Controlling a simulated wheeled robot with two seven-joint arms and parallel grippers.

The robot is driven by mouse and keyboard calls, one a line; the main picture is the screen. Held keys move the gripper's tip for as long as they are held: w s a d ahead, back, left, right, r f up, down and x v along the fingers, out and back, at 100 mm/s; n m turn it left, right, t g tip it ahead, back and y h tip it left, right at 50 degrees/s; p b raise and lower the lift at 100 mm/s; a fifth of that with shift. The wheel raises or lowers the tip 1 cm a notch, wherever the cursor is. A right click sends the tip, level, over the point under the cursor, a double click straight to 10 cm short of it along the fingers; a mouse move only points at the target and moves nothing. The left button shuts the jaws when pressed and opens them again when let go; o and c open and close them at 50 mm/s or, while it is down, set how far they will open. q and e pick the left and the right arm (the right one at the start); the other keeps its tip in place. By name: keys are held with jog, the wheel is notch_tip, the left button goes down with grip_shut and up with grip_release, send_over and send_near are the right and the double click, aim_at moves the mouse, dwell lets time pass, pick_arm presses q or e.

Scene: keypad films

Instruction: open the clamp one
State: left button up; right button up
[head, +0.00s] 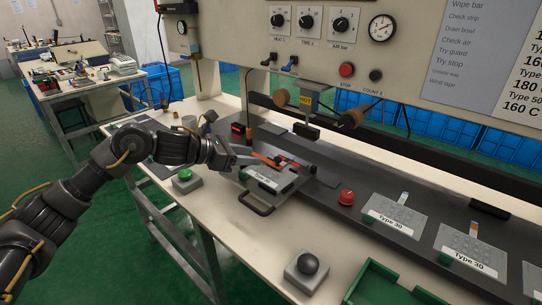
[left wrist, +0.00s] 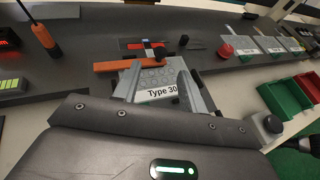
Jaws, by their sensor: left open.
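The fixture (head: 283,190) with a looped front handle stands on the left part of the dark bench strip. A keypad plate labelled Type 30 (left wrist: 160,82) lies in it. An orange clamp bar (left wrist: 128,64) with a dark knob crosses the plate's back edge in the left wrist view; it also shows in the head view (head: 265,160). The bar looks lowered, but I cannot tell whether it is latched. My left gripper (head: 240,158) is open just left of the fixture. Its two fingers (left wrist: 160,88) are apart over the plate with nothing held.
A green button (head: 184,175) stands left, a black button (head: 308,263) in front, and a red button (head: 346,197) right. More keypad plates (head: 394,217) lie further right. An orange-handled tool (left wrist: 43,35) stands behind left. The press head (head: 308,110) hangs above. A green tray (head: 385,285) is at front right.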

aim_at(277, 158)
pick_arm(q)
jog(key=p+x, duration=0.1)
jog(key=x, duration=0.6)
jog(key=shift+d, duration=0.35)
pick_arm(e)
jog(key=s, duration=0.1)
jog(key=s+d+f, duration=0.1)
jog(key=s, duration=0.1)
jog(key=shift+d+f, duration=0.15)
jog(key=shift+d, duration=0.15)
pick_arm(q)
grip_shut()
